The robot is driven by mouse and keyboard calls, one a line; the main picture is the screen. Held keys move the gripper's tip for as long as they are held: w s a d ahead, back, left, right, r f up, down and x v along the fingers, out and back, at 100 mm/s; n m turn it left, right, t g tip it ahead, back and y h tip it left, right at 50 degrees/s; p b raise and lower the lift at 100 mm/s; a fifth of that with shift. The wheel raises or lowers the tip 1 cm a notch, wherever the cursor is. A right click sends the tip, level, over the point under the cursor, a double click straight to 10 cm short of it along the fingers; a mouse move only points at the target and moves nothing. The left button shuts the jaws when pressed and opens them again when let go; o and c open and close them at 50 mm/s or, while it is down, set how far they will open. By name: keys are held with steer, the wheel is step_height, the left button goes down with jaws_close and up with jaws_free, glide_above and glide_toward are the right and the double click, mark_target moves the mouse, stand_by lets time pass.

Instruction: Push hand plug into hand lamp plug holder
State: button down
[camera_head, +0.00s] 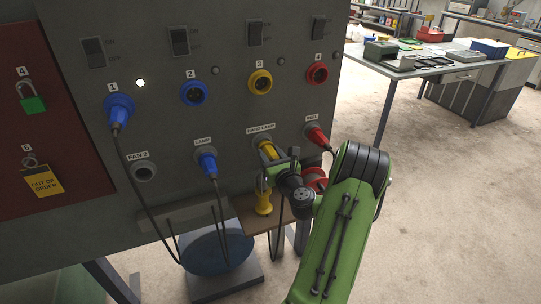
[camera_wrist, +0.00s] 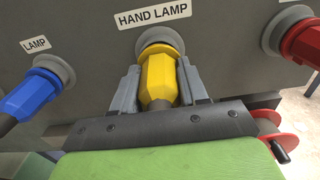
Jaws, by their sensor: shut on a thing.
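The yellow hand plug (camera_wrist: 159,75) is in the middle of the wrist view, between the two grey fingers of my gripper (camera_wrist: 160,84). The gripper is shut on it. The plug's front end meets the grey round hand lamp plug holder (camera_wrist: 158,36) under the HAND LAMP label; I cannot tell how deep it sits. In the head view the yellow plug (camera_head: 267,149) shows at the panel, partly hidden by my gripper (camera_head: 268,163). The plug looks lined up with the holder.
A blue plug (camera_head: 208,164) sits at the LAMP holder to the left, a red plug (camera_head: 316,137) to the right. A yellow handle-like object (camera_head: 263,201) is below my gripper near a brown shelf (camera_head: 248,219). Cables hang below. A red reel (camera_wrist: 278,130) is at lower right.

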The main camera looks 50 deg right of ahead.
steer(key=shift+w+d+r+p, duration=0.1)
steer(key=shift+w+d+p, duration=0.1)
steer(key=shift+w+p, duration=0.2)
steer(key=c, duration=0.5)
jaws_free()
steer(key=shift+s, duration=0.1)
